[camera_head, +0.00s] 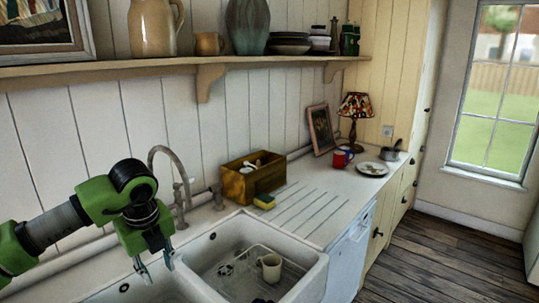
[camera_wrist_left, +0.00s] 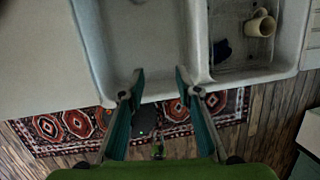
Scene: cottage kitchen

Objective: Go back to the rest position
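My left gripper (camera_head: 157,267) hangs over the double sink at the lower left of the head view. In the left wrist view its two fingers (camera_wrist_left: 158,78) stand apart with nothing between them, above the front edge of the sink. A cream mug (camera_head: 270,267) lies in the right basin of the sink (camera_head: 313,277), apart from the gripper. The mug also shows at the top right of the left wrist view (camera_wrist_left: 259,23). My right gripper is not in view.
A wooden box (camera_head: 253,177) and a sponge (camera_head: 264,201) stand on the counter behind the sink. A red mug (camera_head: 340,159), a plate (camera_head: 371,169), a lamp (camera_head: 355,109) and a saucepan (camera_head: 391,152) stand further right. A shelf (camera_head: 150,65) with crockery runs above. The floor at right is clear.

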